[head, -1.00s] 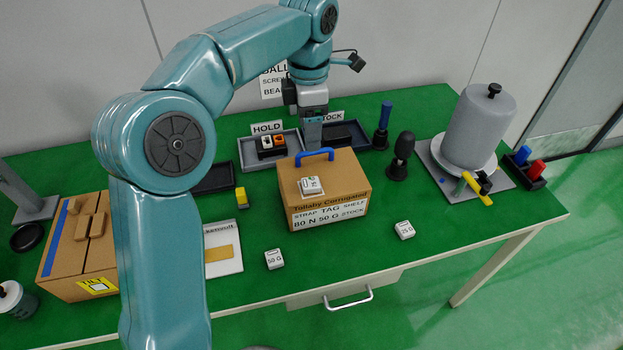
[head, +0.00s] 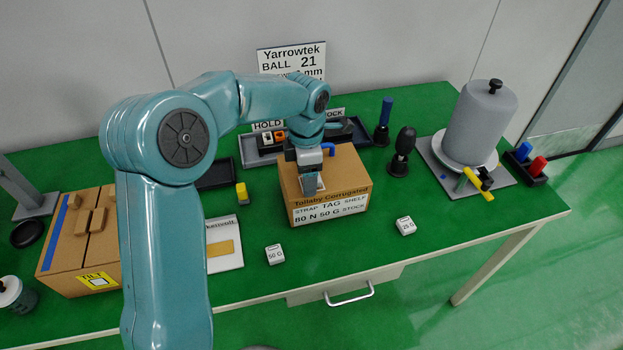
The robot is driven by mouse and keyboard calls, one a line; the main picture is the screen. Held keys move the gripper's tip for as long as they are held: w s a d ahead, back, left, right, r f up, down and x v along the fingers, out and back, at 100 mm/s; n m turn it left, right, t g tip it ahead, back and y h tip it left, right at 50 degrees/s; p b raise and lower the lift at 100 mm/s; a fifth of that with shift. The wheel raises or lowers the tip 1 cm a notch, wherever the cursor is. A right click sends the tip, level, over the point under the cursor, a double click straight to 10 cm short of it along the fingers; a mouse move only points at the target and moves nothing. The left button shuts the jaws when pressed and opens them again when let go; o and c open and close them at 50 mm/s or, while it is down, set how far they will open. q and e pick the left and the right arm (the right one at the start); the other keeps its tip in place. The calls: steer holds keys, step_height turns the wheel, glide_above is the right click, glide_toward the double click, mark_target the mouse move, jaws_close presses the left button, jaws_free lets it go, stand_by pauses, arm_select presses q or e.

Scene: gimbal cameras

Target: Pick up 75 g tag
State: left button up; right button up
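My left gripper (head: 310,184) is low over the top of the cardboard box (head: 346,180), right at the white tag (head: 320,181) lying there. The gripper hides most of that tag, and I cannot tell whether its fingers are open or shut on it. The tag's print cannot be read. A white tag marked 50 G (head: 275,254) lies on the green table in front of the box. Another white tag (head: 405,226) lies to the right; its small print looks like 25 G or 75 G. My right gripper is not in view.
The box has a blue handle (head: 329,149) beside my gripper. Behind it stand trays (head: 250,150). A grey cylinder (head: 477,125) and dark upright tools (head: 402,153) stand to the right. Another cardboard box (head: 75,262) stands left. The front right of the table is clear.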

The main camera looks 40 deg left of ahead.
arm_select(q)
steer(key=shift+s+r, duration=0.1)
steer(key=c, duration=1)
steer(key=shift+c, duration=0.6)
